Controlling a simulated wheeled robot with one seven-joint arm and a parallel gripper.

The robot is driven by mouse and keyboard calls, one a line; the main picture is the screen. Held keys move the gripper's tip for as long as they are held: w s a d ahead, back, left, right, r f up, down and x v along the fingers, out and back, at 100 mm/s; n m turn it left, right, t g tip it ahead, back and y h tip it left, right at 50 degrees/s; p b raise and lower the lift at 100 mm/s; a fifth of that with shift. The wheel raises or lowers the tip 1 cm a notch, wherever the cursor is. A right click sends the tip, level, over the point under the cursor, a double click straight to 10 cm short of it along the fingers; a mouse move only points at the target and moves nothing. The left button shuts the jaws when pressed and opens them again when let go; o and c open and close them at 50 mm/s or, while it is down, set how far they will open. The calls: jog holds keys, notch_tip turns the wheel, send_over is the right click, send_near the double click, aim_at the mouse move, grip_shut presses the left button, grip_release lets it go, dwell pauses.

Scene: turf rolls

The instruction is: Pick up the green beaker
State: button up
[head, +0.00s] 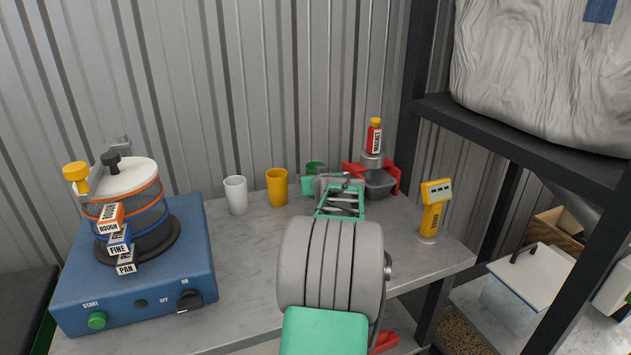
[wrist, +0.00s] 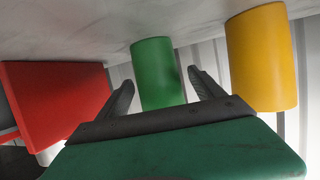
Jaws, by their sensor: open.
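The green beaker (head: 316,168) stands at the back of the grey bench, near the corrugated wall. In the head view my gripper and arm hide most of it, leaving mainly its upper part in sight. My gripper (head: 332,184) reaches in from the front, at the end of the grey and green arm. In the wrist view, which appears upside down, the green beaker (wrist: 157,75) shows between the two dark fingers of my open gripper (wrist: 160,80). A finger is on each side of it, with a gap visible on both sides. I cannot tell how deep it sits between them.
A yellow beaker (head: 277,188) stands close left of the green one, with a white beaker (head: 236,195) further left. A yellow handheld device (head: 433,211) stands at the right; a blue sieve shaker (head: 135,290) fills the left.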

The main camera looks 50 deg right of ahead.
jog(key=shift+s+r, duration=0.1)
jog(key=c, duration=1.5)
